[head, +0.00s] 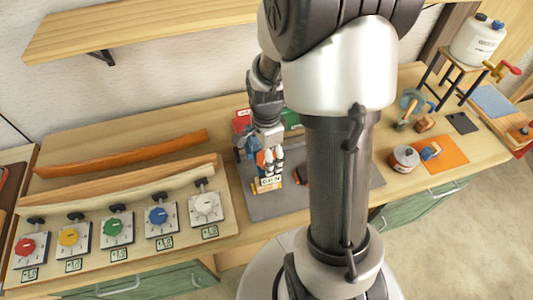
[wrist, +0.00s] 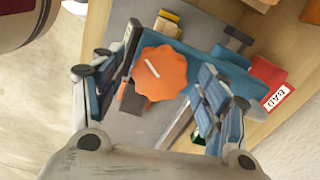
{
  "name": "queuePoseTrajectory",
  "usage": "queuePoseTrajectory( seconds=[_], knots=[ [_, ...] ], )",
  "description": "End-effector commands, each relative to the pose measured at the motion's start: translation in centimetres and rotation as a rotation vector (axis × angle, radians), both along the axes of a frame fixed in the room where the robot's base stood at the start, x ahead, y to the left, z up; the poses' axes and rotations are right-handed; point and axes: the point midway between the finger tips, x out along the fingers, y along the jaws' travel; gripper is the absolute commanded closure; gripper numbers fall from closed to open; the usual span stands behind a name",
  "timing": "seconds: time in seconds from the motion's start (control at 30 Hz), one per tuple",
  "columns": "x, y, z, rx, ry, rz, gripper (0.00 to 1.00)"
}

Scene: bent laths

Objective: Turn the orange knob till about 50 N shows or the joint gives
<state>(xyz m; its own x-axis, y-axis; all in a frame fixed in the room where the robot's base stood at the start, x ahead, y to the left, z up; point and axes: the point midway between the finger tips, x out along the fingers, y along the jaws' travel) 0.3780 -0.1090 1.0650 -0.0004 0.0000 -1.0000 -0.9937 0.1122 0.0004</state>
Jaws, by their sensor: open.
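The orange knob (wrist: 160,73), with a white mark line on its face, sits on a blue device on a grey mat; in the wrist view it is between my fingers. My gripper (wrist: 165,92) is open, with one finger to the left of the knob and one to the right. I see a gap on the right side; I cannot tell whether the left finger touches it. In the head view my gripper (head: 270,165) is over the device, and the knob is mostly hidden there.
A red box (wrist: 268,76) labelled BAD stands beside the device. A board (head: 60,245) with several coloured dials and bent laths lies at the left. An orange mat (head: 445,160) with a tin (head: 403,158) lies at the right. A shelf (head: 150,28) hangs on the wall.

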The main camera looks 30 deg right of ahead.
Motion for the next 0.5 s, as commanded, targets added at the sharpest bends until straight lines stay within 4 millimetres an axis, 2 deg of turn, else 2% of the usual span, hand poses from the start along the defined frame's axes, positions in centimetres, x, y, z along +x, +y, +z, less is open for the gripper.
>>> queuePoseTrajectory(
  seconds=[0.17,0.27,0.5],
  knots=[
    [0.1,0.0,0.5,-0.001,-0.003,0.0,0.32],
    [0.2,0.0,1.7,-0.002,-0.005,0.0,0.32],
    [0.2,0.0,6.8,-0.003,-0.008,0.0,0.32]
  ],
)
